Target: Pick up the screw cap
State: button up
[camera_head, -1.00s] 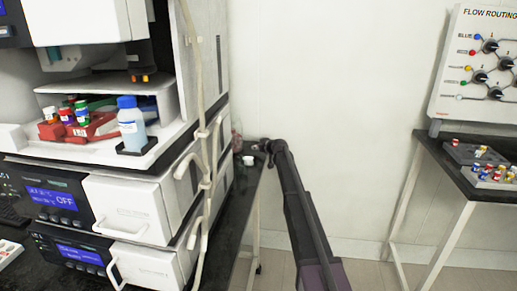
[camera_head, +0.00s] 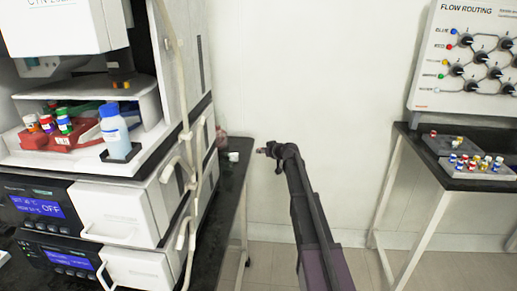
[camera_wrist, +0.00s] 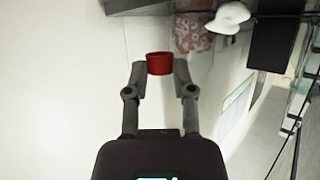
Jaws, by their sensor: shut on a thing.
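A red screw cap (camera_wrist: 160,64) sits between the two fingertips of my gripper (camera_wrist: 159,70) in the wrist view. The fingers touch it from both sides and hold it clear of any surface. In the head view my gripper (camera_head: 264,151) hangs in the air just right of the dark bench's edge, in front of the white wall. The cap is too small there to make out clearly.
A white object (camera_head: 234,157) and a reddish object (camera_head: 221,139) stand on the dark bench (camera_head: 229,187). A blue-capped bottle (camera_head: 114,132) stands in the instrument at left. A table (camera_head: 457,178) with small caps and a flow panel stands at right.

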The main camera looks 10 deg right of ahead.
jog(key=shift+s+d, duration=0.1)
jog(key=shift+s, duration=0.1)
dwell(0.6)
jog(key=shift+r, duration=0.15)
